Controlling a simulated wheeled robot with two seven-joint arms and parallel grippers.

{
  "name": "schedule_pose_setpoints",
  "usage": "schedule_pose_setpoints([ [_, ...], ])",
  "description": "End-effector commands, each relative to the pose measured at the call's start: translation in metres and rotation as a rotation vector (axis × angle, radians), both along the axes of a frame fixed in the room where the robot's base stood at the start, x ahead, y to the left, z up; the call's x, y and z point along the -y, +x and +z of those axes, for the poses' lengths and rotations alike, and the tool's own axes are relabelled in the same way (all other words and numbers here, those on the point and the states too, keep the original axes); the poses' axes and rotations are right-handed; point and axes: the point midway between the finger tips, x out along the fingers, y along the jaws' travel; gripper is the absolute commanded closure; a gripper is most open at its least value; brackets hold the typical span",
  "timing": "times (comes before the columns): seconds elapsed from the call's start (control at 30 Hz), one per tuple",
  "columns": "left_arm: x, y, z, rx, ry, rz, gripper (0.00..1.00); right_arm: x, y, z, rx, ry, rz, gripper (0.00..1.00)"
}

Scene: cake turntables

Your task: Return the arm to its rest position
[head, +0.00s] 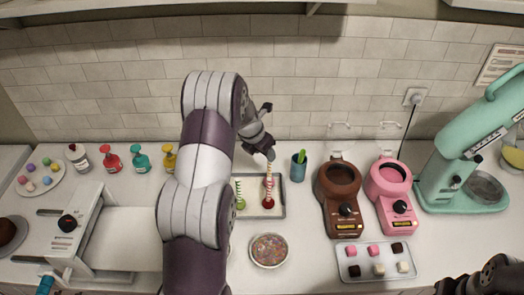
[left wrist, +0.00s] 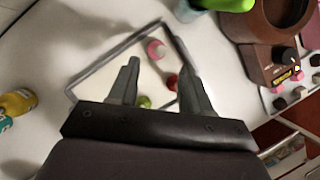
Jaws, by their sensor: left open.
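My left arm rises through the middle of the head view, and its gripper (head: 264,152) hangs above the back of a grey-rimmed tray (head: 281,213). In the left wrist view the open gripper's two fingers (left wrist: 158,82) are apart with nothing held between them. The tray (left wrist: 112,48) shows below them. On it are a pink ball (left wrist: 155,49), a red ball (left wrist: 172,82) partly behind a finger, and a green ball (left wrist: 144,102) partly hidden by the gripper. In the head view, striped sticks stand up from the red ball (head: 268,203) and green ball (head: 241,204).
A sprinkle bowl (head: 269,250) stands in front of the tray. A teal cup (head: 299,168), brown melter (head: 342,205) and pink melter (head: 393,195) stand to its right. A tray of cubes (head: 376,262) lies in front. Bottles (head: 140,158) line the back left. Part of my right arm shows bottom right.

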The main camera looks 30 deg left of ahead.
Motion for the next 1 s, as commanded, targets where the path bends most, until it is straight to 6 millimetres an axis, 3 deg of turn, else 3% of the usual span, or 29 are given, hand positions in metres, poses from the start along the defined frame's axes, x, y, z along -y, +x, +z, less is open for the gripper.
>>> schedule_pose_setpoints([
  [0.2, -0.001, -0.009, 0.022, 0.0, -0.001, 0.0, 0.51, 0.0, 0.0, -0.005, 0.0, 0.0, 0.0, 0.56],
  [0.37, -0.001, -0.01, 0.024, -0.001, 0.002, -0.006, 0.51, 0.0, 0.0, -0.004, 0.0, 0.0, 0.0, 0.56],
  [0.47, -0.002, -0.01, 0.024, 0.008, 0.049, -0.118, 0.51, 0.0, 0.0, -0.004, 0.0, 0.0, 0.0, 0.56],
  [0.57, 0.001, -0.027, 0.01, -0.017, 0.183, -0.473, 0.51, 0.0, 0.0, -0.004, 0.0, 0.0, 0.0, 0.56],
  [0.67, 0.023, -0.075, -0.004, -0.066, 0.344, -1.062, 0.51, 0.0, 0.0, -0.009, 0.0, 0.0, 0.0, 0.56],
  [0.8, 0.085, -0.152, -0.007, -0.05, 0.53, -2.018, 0.51, 0.0, 0.0, -0.028, 0.0, 0.0, 0.0, 0.56],
  [0.9, 0.129, -0.213, -0.006, 0.011, 0.616, -2.605, 0.51, 0.0, 0.0, -0.045, 0.0, 0.0, 0.0, 0.56],
  [1.0, 0.156, -0.252, -0.004, 0.045, 0.674, -2.839, 0.51, 0.0, 0.0, -0.057, 0.0, 0.0, 0.0, 0.56],
])
